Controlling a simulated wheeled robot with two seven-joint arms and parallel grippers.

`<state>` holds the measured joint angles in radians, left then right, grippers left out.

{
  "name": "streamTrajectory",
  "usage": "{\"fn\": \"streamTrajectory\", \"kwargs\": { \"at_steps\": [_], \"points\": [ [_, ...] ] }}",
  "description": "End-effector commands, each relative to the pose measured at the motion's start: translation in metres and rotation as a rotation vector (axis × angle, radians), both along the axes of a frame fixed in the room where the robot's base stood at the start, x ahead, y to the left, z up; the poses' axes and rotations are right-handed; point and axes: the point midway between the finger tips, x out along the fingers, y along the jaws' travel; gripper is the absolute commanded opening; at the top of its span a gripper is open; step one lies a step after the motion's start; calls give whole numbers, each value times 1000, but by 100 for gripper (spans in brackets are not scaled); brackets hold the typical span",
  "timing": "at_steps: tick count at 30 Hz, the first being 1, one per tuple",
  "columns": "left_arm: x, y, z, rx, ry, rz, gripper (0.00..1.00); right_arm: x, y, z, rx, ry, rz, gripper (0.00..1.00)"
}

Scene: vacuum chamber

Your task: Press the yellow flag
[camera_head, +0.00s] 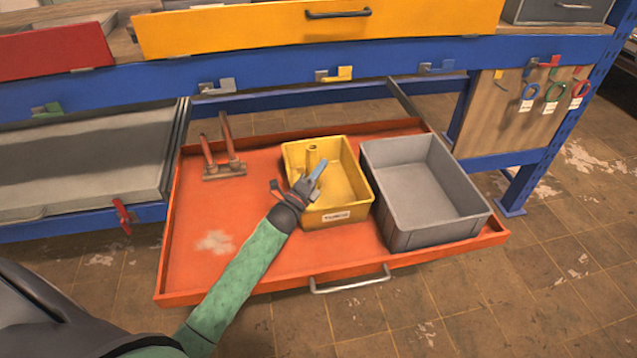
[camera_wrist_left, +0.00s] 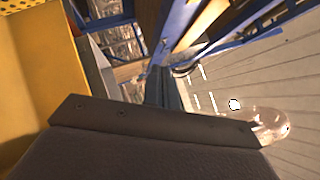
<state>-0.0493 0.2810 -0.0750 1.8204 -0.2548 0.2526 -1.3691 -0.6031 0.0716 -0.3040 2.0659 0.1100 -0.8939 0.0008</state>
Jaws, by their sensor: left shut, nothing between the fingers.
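The yellow flag (camera_head: 338,74) is a small yellow piece on a grey bracket, on the blue beam under the yellow drawer. My left gripper (camera_head: 318,168) is shut and empty, over the yellow bin (camera_head: 345,212) in the pulled-out orange drawer. It is well below the flag in the head view and apart from it. In the left wrist view a dark part of my gripper fills the bottom, and I cannot make out the flag. My right gripper is not in view.
The orange drawer (camera_head: 195,270) also holds a grey bin (camera_head: 420,190) and a red-handled tool (camera_head: 225,165). Other flags sit along the beam: green (camera_head: 47,109), grey (camera_head: 219,87), blue (camera_head: 437,67) and red (camera_head: 548,62). The yellow drawer (camera_head: 320,30) is above.

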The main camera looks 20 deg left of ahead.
Motion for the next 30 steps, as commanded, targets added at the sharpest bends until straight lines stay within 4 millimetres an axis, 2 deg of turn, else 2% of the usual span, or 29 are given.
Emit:
{"fn": "streamTrajectory", "kwargs": {
  "at_steps": [9,24,29,30],
  "points": [
    [-20,-5,-24,-179,200,23,0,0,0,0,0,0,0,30],
    [-26,-5,-30,-232,254,32,0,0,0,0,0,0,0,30],
    [-29,-6,-33,-247,271,35,0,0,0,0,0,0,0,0],
    [-31,-7,-35,-262,287,38,0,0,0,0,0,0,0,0]
  ]
}}
